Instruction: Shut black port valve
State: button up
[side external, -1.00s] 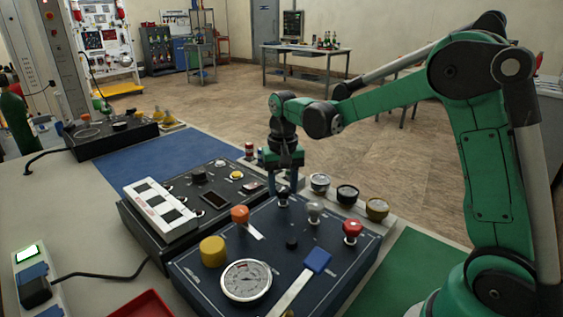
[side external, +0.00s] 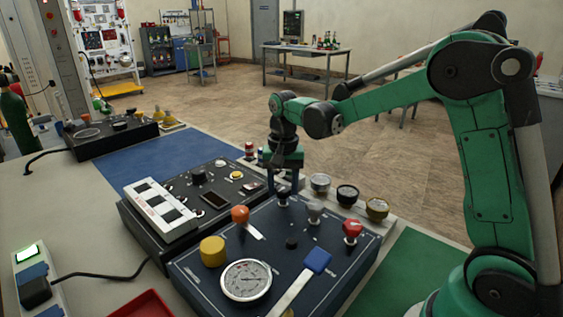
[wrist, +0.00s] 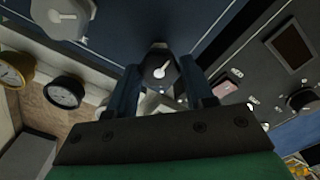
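The black port valve is a small dark knob (side external: 284,198) at the far edge of the dark blue panel (side external: 318,236). In the wrist view the knob (wrist: 160,66) shows a white pointer mark on its top. My gripper (side external: 284,181) points down, directly over the knob in the side view. In the wrist view, my gripper's two fingers (wrist: 163,72) stand on either side of the knob with visible gaps, so it is open. Whether the fingertips reach down beside the knob is hard to tell.
A grey knob (side external: 315,212), red knob (side external: 351,230), orange knob (side external: 240,215), and yellow knob (side external: 213,251) stand on the panel. A blue-handled lever (side external: 317,261) and gauge (side external: 246,280) are nearer. Small gauges (side external: 347,194) line the far right edge. A black console (side external: 200,200) adjoins left.

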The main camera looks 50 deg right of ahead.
aim_at(284, 189)
jog(key=o, duration=0.3)
jog(key=shift+r, duration=0.15)
jog(key=shift+r, duration=2.7)
jog(key=shift+s+a+r, duration=0.15)
jog(key=shift+s+a, duration=0.05)
jog(key=shift+s, duration=0.05)
jog(key=s+a+n+t, duration=0.2)
jog(key=s+n, duration=0.1)
jog(key=s+a+n+t, duration=0.2)
jog(key=s+n, duration=0.1)
jog(key=s+a+n+t, duration=0.2)
jog(key=s+n+t, duration=0.1)
jog(key=s, duration=0.1)
jog(key=shift+f, duration=0.4)
